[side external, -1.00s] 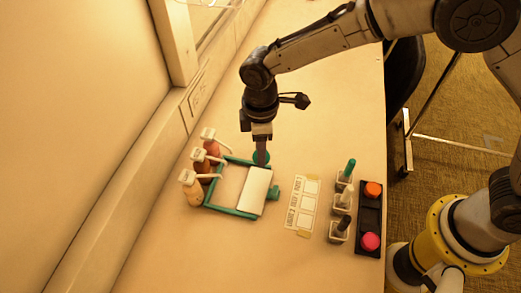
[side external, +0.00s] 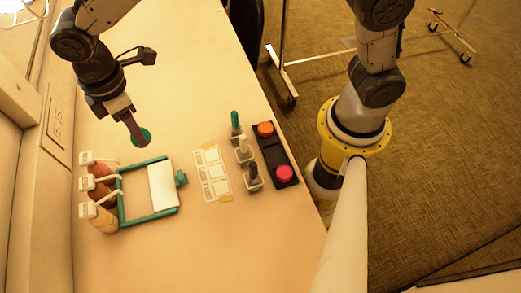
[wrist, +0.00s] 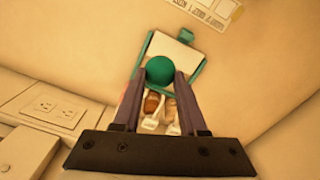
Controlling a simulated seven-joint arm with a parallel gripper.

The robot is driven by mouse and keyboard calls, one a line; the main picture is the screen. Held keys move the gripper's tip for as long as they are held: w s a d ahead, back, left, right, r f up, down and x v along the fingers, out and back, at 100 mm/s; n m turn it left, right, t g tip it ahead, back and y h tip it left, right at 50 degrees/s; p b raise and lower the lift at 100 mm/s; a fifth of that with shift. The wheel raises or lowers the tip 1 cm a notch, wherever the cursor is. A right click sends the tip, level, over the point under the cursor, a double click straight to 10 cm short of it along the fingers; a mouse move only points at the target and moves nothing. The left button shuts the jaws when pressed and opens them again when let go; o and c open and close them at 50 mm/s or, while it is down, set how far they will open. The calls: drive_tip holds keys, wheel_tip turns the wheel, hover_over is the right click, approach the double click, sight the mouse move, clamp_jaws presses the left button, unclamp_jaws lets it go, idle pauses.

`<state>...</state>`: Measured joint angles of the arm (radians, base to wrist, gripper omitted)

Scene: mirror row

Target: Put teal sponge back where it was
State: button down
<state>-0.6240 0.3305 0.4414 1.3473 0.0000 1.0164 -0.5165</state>
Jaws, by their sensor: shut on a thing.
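The teal sponge (side external: 147,135) is a small round piece held between the fingers of my gripper (side external: 139,138). In the wrist view the sponge (wrist: 160,69) shows as a teal ball between the two fingertips (wrist: 160,75). My gripper is shut on it, above the table behind the teal frame (side external: 150,215). The frame lies on the table with a white panel (side external: 162,185) across its right part and a teal knob (side external: 181,178) on its right side. In the side view the fingers hide part of the sponge.
Several pump bottles (side external: 101,217) stand left of the frame. A printed card (side external: 211,172) with squares lies right of it. Small holders (side external: 243,151) with upright sticks and a black tray (side external: 274,152) with orange and pink round pieces stand further right. A wall with a socket (wrist: 52,106) borders the table.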

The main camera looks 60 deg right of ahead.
drive_tip(key=s+d+m, duration=0.1)
drive_tip(key=s+d, duration=0.7)
drive_tip(key=s, duration=0.3)
drive_tip(key=s+d, duration=0.9)
drive_tip(key=s, duration=0.3)
drive_tip(key=shift+w+f, duration=0.15)
drive_tip(key=shift+f, duration=6.6)
drive_tip(key=shift+c, duration=2.2)
unclamp_jaws()
drive_tip(key=shift+f, duration=0.1)
